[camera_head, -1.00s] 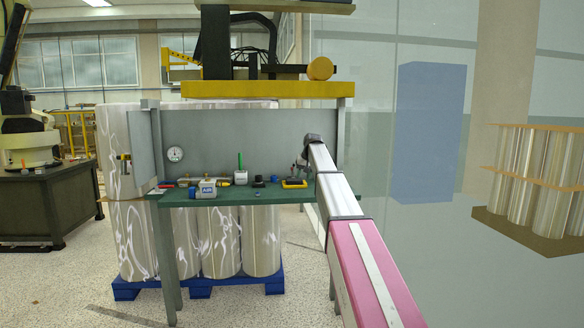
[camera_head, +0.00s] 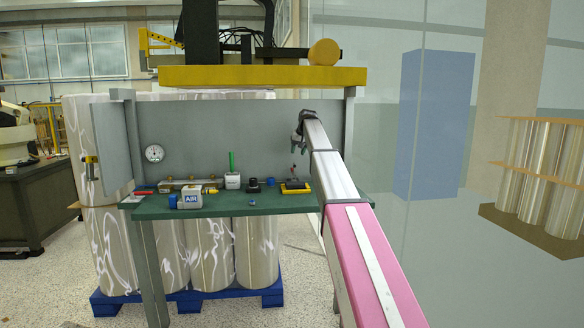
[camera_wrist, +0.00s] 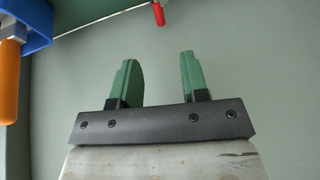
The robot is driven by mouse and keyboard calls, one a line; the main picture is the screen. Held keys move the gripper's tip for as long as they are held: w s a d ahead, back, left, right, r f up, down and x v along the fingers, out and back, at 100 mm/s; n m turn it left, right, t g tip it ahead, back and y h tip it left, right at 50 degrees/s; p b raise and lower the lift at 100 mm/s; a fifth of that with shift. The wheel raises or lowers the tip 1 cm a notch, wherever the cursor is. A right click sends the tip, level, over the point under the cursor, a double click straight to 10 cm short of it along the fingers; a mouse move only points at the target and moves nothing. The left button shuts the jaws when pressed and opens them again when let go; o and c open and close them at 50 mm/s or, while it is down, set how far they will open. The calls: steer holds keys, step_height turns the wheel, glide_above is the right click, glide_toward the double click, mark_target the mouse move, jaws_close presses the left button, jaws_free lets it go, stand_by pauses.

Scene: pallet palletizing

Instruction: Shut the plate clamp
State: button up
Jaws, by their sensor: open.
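The plate clamp appears to be the small device with a yellow-edged black base (camera_head: 295,187) near the right end of the green bench (camera_head: 230,206). A thin lever with a red tip (camera_head: 292,168) stands up from it. My gripper (camera_head: 298,143) hangs above the clamp, apart from it. In the wrist view my gripper (camera_wrist: 157,75) has its two green fingers spread, with nothing between them. A red tip (camera_wrist: 158,14) shows at the top edge of that view, beyond the fingers; it may be the lever's end.
A blue part with an orange handle (camera_wrist: 10,75) is at the wrist view's left edge. The bench holds an AIR unit (camera_head: 190,199), a white block with a green rod (camera_head: 232,180) and small black and blue parts. A grey panel (camera_head: 230,135) stands behind; a gauge (camera_head: 154,153) hangs left.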

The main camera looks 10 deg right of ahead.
mark_target(292, 169)
steer(key=x, duration=1)
steer(key=shift+w+f, duration=0.1)
steer(key=shift+f, duration=0.1)
jaws_close()
